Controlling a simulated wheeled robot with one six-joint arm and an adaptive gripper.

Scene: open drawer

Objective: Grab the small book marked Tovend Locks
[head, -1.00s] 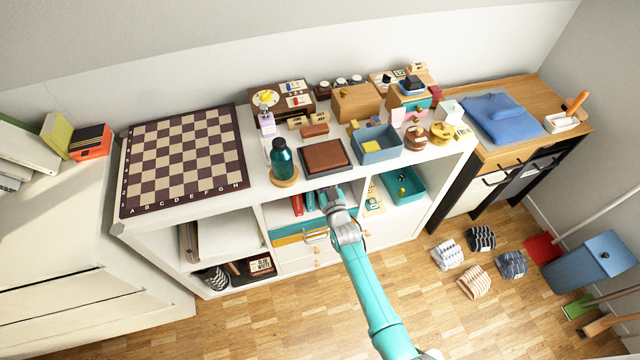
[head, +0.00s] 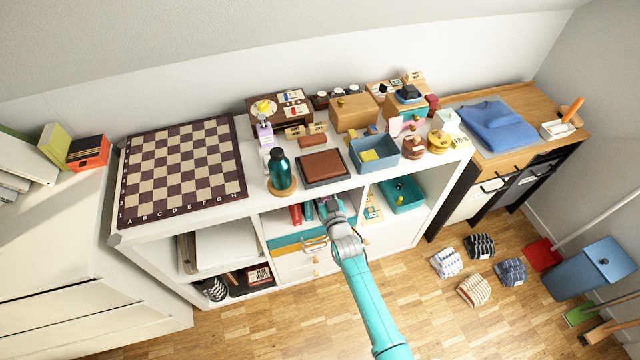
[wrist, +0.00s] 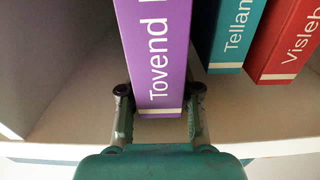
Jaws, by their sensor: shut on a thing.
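The purple book marked "Tovend L…" (wrist: 157,45) stands upright on a white shelf in the wrist view, the rest of its title cut off by the frame's top. My gripper (wrist: 158,108) is shut on the lower part of its spine, one finger on each side. In the head view my gripper (head: 328,206) reaches into the middle compartment of the white shelf unit (head: 228,208). The purple book is hidden there behind my arm.
A teal book marked "Tellan…" (wrist: 235,35) and a red book marked "Visleb…" (wrist: 285,45) stand to the right of the purple one. A grey compartment wall (wrist: 50,60) is on the left. A teal bottle (head: 280,168) stands on the unit's top above.

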